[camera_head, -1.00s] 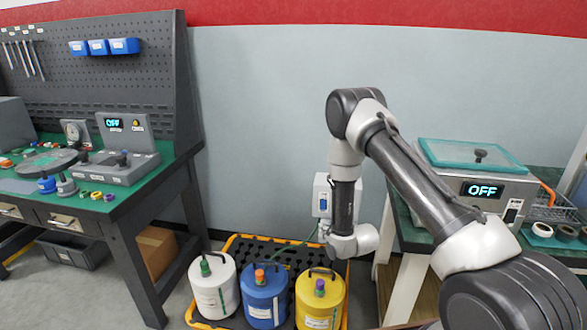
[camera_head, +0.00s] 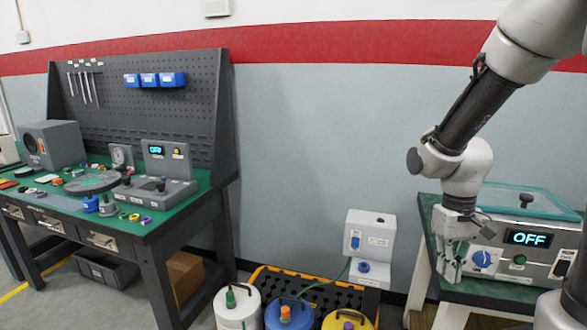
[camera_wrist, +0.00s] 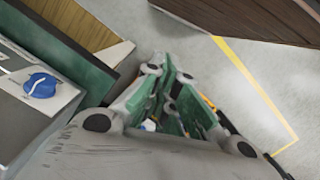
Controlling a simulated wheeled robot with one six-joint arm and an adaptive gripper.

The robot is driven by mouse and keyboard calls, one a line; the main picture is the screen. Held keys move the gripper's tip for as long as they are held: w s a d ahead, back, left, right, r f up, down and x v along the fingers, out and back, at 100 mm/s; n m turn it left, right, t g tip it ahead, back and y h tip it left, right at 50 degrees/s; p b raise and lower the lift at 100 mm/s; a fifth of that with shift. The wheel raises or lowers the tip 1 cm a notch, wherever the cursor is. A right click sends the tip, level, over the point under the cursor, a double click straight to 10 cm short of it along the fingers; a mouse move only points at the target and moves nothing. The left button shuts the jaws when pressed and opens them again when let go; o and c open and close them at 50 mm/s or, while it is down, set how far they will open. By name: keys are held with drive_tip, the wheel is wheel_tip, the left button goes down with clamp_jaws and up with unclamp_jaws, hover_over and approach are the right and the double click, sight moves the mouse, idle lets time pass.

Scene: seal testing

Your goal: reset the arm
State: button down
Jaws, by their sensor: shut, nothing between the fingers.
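My gripper (camera_head: 450,268) hangs fingers-down at the right of the head view, in front of the left part of the machine with the OFF display (camera_head: 528,238). It is shut and empty. In the wrist view the green-padded fingers (camera_wrist: 172,108) are close together, with nothing held between them. The machine's blue knob (camera_head: 482,259) is just right of the fingers in the head view. It also shows at the left in the wrist view (camera_wrist: 40,85). Whether the fingers touch the machine or its table cannot be told.
Three canisters, white (camera_head: 237,309), blue (camera_head: 288,316) and yellow (camera_head: 347,320), stand by a black-and-yellow pallet (camera_head: 300,285). A wall box (camera_head: 370,236) is behind them. A workbench (camera_head: 160,215) with test gear stands left. Floor between is partly open.

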drive_tip(key=s+d+r+t, duration=0.1)
drive_tip(key=s+r+t, duration=0.2)
drive_tip(key=r, duration=0.5)
drive_tip(key=s+d+r+m+t, duration=0.1)
drive_tip(key=s+d+r+t, duration=0.1)
drive_tip(key=s+r, duration=0.4)
wheel_tip(320, 180, up, 2)
drive_tip(key=shift+s+r+t, duration=0.15)
drive_tip(key=shift+s+t, duration=0.1)
drive_tip(key=shift+t, duration=0.25)
